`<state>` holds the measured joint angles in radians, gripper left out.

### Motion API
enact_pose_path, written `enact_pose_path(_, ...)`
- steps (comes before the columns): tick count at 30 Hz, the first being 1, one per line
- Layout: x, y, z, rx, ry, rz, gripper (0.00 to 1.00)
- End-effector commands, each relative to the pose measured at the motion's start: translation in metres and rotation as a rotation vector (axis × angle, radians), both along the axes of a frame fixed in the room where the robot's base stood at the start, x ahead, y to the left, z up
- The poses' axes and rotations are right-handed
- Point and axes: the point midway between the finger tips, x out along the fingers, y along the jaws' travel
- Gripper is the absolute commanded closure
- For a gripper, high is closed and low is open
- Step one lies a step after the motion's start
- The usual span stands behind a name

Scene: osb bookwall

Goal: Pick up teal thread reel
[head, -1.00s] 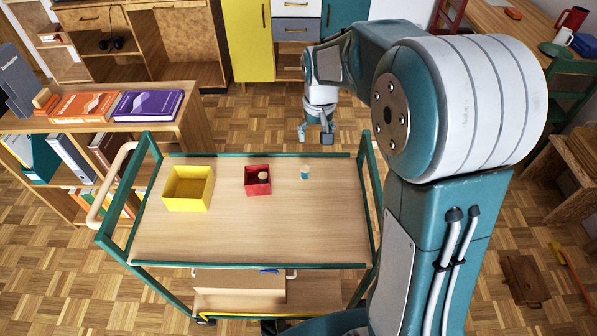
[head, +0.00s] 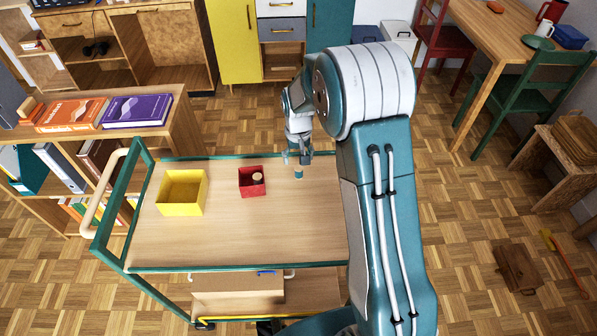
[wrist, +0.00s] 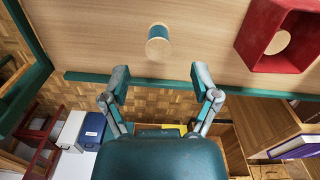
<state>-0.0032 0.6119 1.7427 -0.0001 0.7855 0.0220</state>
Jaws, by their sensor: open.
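The teal thread reel (head: 298,173) stands on the wooden top of a green-framed trolley (head: 240,235), near its far edge. In the wrist view the reel (wrist: 159,44) shows a pale wooden end and a teal band, just beyond my fingertips. My gripper (head: 297,158) is at the far edge of the trolley, close to the reel. In the wrist view my gripper (wrist: 162,85) has its two fingers spread wide with nothing between them. The reel lies roughly in line with the gap but apart from the fingers.
A red box (head: 252,182) with a round wooden-ended item inside stands left of the reel. A yellow box (head: 182,194) stands further left. A bookshelf with books (head: 137,111) is beyond the trolley's left side. The trolley's front surface is clear.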

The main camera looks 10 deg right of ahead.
Motion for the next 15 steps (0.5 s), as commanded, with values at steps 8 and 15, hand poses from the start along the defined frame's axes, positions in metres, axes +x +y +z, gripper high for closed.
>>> enact_pose_path(8, 0.000, -0.002, -0.042, 0.000, 0.004, 0.000, 0.21)
enact_pose_path(15, 0.000, -0.002, -0.048, 0.000, 0.000, 0.000, 0.21)
